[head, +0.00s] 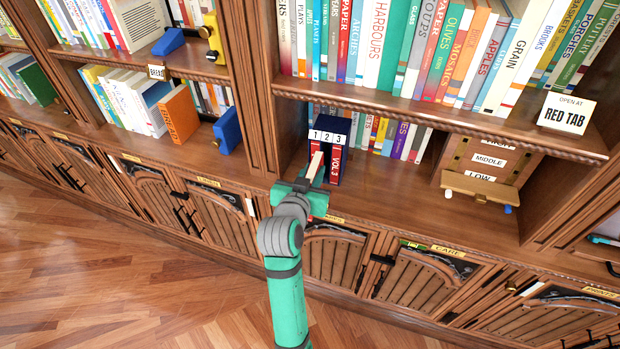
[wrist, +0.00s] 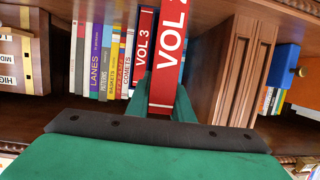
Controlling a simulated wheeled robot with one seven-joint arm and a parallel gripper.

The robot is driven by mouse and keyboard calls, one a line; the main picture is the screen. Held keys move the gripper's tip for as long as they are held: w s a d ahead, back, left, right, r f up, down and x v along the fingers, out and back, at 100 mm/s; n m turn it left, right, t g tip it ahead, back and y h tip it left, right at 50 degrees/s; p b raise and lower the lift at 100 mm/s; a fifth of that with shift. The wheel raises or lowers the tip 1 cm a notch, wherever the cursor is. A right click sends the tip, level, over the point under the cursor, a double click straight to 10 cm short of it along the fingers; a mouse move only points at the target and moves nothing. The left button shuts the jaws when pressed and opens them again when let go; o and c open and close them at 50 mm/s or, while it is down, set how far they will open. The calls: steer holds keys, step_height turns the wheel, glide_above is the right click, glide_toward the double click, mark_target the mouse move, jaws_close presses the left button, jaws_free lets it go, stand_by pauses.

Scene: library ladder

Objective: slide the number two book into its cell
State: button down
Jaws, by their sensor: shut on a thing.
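A dark blue slipcase (head: 331,124) with cells marked 1, 2 and 3 stands on the lower shelf in the head view. A red book marked VOL 3 (head: 336,163) is in the right-hand cell; its spine also shows in the wrist view (wrist: 143,45). My gripper (head: 312,183) is in front of the slipcase, shut on a red book with pale page edges (head: 316,165). In the wrist view this held book (wrist: 168,60) reads VOL, its number cut off by the frame edge. It stands out nearer than VOL 3. Whether its far end is inside the cell is hidden.
A row of books (head: 400,138) stands behind and right of the slipcase. A wooden box marked MIDDLE and LOW (head: 487,165) is farther right. A wooden upright (head: 258,90) is close on the left. The shelf between slipcase and box is clear in front.

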mark_target(317, 163)
steer(key=shift+w+d, duration=0.15)
steer(key=shift+w, duration=0.4)
steer(key=shift+w+d, duration=0.15)
steer(key=shift+w, duration=0.35)
steer(key=shift+w+d, duration=0.2)
steer(key=shift+w, duration=0.4)
stand_by(0.9)
steer(key=shift+s+a, duration=0.15)
steer(key=shift+s, duration=0.1)
stand_by(1.0)
steer(key=shift+s+r, duration=0.1)
steer(key=shift+a, duration=0.1)
stand_by(0.4)
steer(key=shift+w+d, duration=0.25)
steer(key=shift+w, duration=0.15)
stand_by(0.4)
steer(key=shift+s+a, duration=0.15)
steer(key=shift+s, duration=0.2)
stand_by(1.3)
